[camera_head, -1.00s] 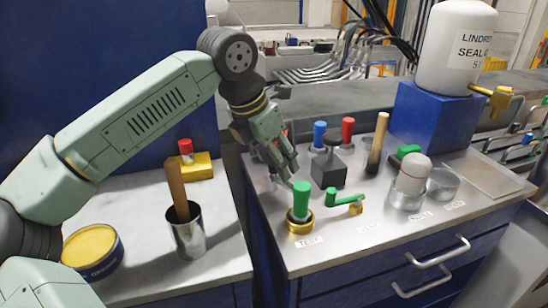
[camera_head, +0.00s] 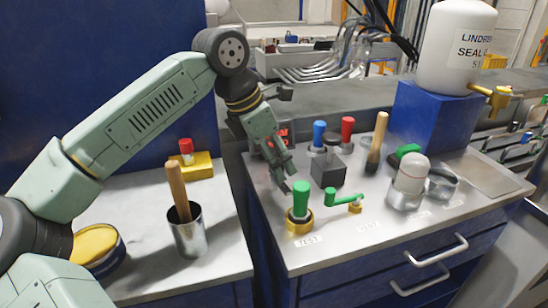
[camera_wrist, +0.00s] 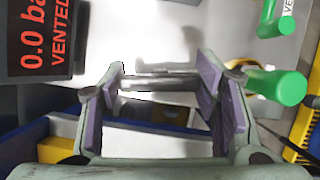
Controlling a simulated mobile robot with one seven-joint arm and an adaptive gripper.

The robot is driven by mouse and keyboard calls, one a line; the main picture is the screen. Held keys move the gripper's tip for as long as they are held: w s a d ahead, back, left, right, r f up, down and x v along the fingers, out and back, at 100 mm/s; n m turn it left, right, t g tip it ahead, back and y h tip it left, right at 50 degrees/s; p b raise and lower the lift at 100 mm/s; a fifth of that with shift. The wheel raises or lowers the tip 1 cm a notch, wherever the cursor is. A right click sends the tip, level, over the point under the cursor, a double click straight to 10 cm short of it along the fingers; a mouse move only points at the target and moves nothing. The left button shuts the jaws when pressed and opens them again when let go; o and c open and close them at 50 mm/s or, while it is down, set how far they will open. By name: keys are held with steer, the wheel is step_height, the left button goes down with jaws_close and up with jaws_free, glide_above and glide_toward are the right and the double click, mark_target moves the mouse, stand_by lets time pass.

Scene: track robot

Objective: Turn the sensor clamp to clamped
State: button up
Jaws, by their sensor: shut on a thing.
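My gripper (camera_head: 284,183) reaches down to the left part of the steel bench top, just behind and left of an upright green handle (camera_head: 301,196) on a brass base. In the wrist view my gripper (camera_wrist: 163,85) has its purple pads on both ends of a short grey metal bar (camera_wrist: 160,82), and it is shut on it. The bar looks like the sensor clamp's handle. The clamp's body and its marks are hidden or too small to tell. A display (camera_wrist: 45,38) reading 0.0 and VENTED is at the upper left of the wrist view.
A green lever (camera_head: 345,198) lies close to the right of the upright handle. A black block (camera_head: 327,172) and red and blue knobs stand behind. A steel cup (camera_head: 188,235) with a wooden handle is on the left bench.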

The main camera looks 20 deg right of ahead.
steer(key=o, duration=1.2)
steer(key=shift+c, duration=0.2)
steer(key=v, duration=1.2)
